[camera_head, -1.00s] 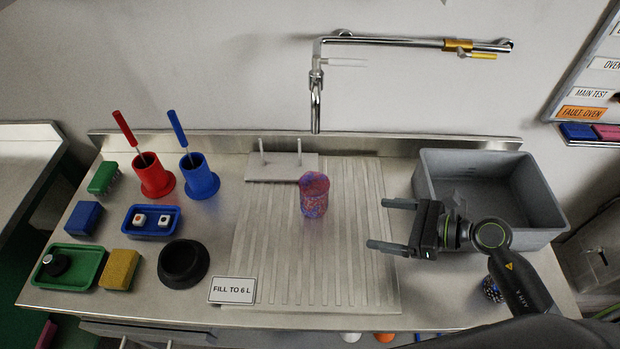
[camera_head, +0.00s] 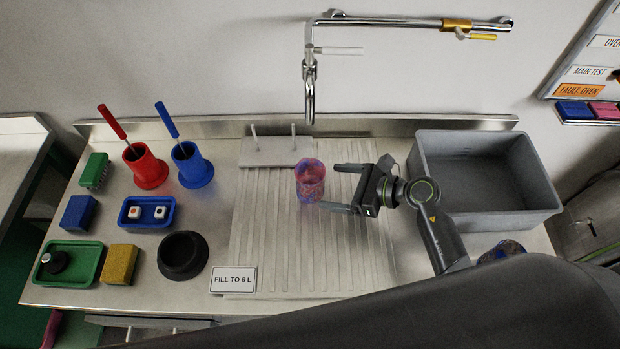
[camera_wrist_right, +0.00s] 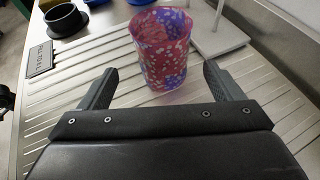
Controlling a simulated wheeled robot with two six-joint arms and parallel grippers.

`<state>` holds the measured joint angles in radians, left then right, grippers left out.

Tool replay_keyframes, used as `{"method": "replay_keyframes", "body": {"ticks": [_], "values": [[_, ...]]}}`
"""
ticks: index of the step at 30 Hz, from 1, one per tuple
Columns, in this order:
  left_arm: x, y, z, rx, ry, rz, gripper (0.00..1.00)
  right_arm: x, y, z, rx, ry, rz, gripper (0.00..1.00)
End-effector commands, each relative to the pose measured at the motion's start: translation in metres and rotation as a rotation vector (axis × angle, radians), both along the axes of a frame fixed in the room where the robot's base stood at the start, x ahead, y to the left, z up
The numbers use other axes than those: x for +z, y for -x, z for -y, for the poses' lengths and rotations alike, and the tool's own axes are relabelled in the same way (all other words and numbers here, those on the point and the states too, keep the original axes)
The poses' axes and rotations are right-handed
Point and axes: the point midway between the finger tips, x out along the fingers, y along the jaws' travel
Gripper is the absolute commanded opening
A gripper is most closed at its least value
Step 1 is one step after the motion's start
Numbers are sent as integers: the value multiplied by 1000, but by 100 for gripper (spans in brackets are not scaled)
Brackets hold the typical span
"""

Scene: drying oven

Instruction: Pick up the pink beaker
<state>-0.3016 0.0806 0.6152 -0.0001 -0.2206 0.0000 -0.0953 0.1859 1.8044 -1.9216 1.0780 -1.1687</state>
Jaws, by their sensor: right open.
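The pink beaker (camera_head: 310,181), patterned in pink and blue, stands upright on the ribbed steel drainboard (camera_head: 262,240). My right gripper (camera_head: 329,187) is open, its fingers pointing left at the beaker from its right side. In the right wrist view the beaker (camera_wrist_right: 162,50) stands ahead of the open fingers (camera_wrist_right: 158,88), roughly centred, with its base a little beyond the fingertips or just at them. Nothing is held. My left gripper is not in view.
A white peg board (camera_head: 275,152) stands just behind the beaker, under the tap (camera_head: 310,90). A grey basin (camera_head: 490,180) is at the right. Red (camera_head: 147,168) and blue (camera_head: 192,167) holders, a black bowl (camera_head: 182,256) and a sign (camera_head: 233,280) are to the left.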

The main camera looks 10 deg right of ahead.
Motion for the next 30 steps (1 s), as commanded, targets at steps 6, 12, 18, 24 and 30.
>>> {"method": "replay_keyframes", "body": {"ticks": [6,12,18,24,30], "values": [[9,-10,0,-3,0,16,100,-8,-14,-20,0,-2,0,87],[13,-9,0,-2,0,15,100,-12,-19,-27,0,-1,0,87],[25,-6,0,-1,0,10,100,-20,-34,-42,0,-2,-1,87],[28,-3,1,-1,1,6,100,-29,-44,-57,1,-2,-1,87],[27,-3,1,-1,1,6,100,-32,-46,-59,-1,0,2,87]]}}
